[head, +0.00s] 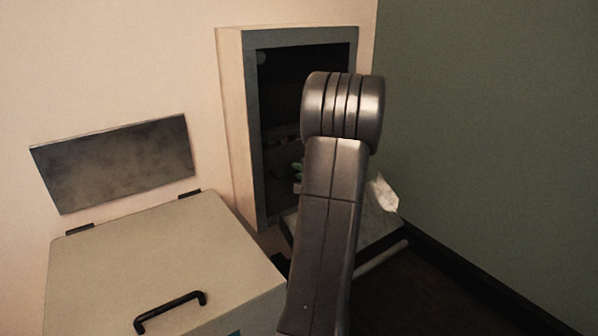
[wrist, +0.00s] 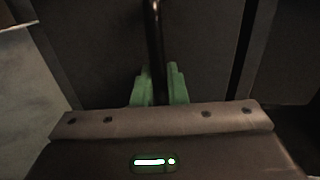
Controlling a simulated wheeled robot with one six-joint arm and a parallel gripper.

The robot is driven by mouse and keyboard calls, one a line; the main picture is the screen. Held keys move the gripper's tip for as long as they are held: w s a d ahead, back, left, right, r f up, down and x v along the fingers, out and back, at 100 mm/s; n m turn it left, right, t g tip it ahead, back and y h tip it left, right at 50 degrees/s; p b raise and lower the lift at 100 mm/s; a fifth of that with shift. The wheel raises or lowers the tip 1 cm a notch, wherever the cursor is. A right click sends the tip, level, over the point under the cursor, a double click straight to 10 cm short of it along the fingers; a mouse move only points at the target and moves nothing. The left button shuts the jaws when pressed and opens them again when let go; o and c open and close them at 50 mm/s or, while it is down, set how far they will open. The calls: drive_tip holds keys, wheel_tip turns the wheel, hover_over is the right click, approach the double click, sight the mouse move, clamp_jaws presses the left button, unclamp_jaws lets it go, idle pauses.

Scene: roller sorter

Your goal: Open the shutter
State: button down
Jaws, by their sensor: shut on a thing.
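The shutter's housing is a tall grey-framed unit (head: 250,120) on the pale wall in the head view. Its inside is dark, and I cannot tell how far the shutter stands open. In the wrist view a dark panel (wrist: 95,50) fills the background, with a thin dark bar (wrist: 154,35) in front of it. My gripper (wrist: 158,85) has green fingers, one on each side of this bar, and is shut on it. In the head view my arm hides most of the gripper and the right part of the opening; only a bit of green finger shows.
A beige box (head: 150,260) with a black handle (head: 170,312) stands at the front left. A grey metal plate (head: 115,165) is on the wall behind it. A pale crumpled thing (head: 384,193) lies right of my arm. A green wall (head: 490,130) closes the right side.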

wheel_tip(320, 180, up, 21)
drive_tip(key=p, duration=0.8)
drive_tip(key=shift+f, duration=0.2)
drive_tip(key=shift+r, duration=0.1)
drive_tip(key=c, duration=1.5)
unclamp_jaws()
drive_tip(key=shift+c, duration=0.2)
drive_tip(key=p+v, duration=0.1)
drive_tip(key=v, duration=1.2)
drive_tip(key=shift+s+d, duration=0.2)
drive_tip(key=shift+s, duration=0.2)
